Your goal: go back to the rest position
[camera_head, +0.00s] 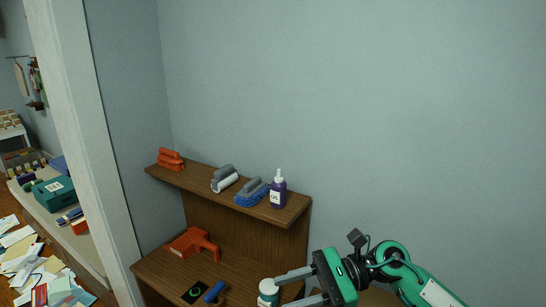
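My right gripper (281,292), green and black with grey fingers, comes in from the right at the bottom of the head view. Its fingers are spread apart. A white bottle with a teal label (268,288) stands at the fingertips, over the lower shelf. I cannot tell whether the fingers touch it. The bottle's base is cut off by the frame edge. My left gripper is not in view.
A wooden shelf unit (245,242) stands against the wall. Its upper board holds an orange brush (170,160), grey-handled brushes (252,193) and a purple bottle (278,190). An orange tool (194,243) lies lower. A white post (90,150) stands left.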

